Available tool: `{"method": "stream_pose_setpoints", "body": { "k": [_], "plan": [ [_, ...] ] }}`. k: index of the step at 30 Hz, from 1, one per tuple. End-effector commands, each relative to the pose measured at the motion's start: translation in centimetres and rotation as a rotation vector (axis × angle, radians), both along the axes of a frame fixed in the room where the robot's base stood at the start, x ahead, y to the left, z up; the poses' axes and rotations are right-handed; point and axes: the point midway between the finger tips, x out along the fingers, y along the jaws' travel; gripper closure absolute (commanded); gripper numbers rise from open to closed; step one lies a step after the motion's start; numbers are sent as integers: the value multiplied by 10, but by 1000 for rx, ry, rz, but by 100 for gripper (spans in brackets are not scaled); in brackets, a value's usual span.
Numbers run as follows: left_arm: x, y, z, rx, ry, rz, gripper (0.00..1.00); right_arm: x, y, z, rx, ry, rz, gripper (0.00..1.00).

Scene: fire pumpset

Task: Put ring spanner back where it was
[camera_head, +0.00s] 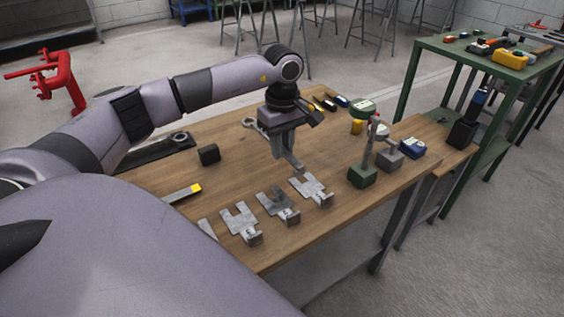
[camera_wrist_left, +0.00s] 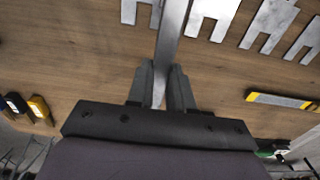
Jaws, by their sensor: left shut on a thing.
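My left gripper (camera_head: 284,148) is over the wooden table and shut on a grey metal bar that I take to be the ring spanner (camera_wrist_left: 174,35). In the left wrist view the bar sits between the two dark fingertips (camera_wrist_left: 160,92) and runs out of the top edge. In the head view a ring end (camera_head: 250,122) shows just left of the gripper, seemingly the spanner's other end. The gripper hides its middle. I cannot tell its exact height over the table. A dark tray or mat (camera_head: 146,152) at the table's left holds another ring-ended tool (camera_head: 180,137). My right gripper is not in view.
Several slotted metal plates (camera_head: 240,222) line the table's front edge. A green-based stand (camera_head: 363,175) rises to the right. A green shelf (camera_head: 430,46) stands beyond.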

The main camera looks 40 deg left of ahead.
Motion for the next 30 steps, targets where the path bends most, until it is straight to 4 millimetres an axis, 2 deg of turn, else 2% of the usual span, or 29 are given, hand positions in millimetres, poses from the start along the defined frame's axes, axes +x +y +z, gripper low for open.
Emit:
{"method": "stream_pose_setpoints", "body": {
  "k": [5,11,16,28,29,30],
  "plan": [
    [0,0,-14,-1,0,0,100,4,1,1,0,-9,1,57],
    [0,0,-43,0,1,1,100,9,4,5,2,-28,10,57],
    [1,0,-45,0,-3,0,100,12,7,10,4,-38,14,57],
    [0,0,-54,0,-1,0,100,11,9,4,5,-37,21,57],
    [0,0,-55,0,0,0,76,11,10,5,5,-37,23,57],
    [0,0,-54,0,0,0,63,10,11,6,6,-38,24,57]
  ]
}}
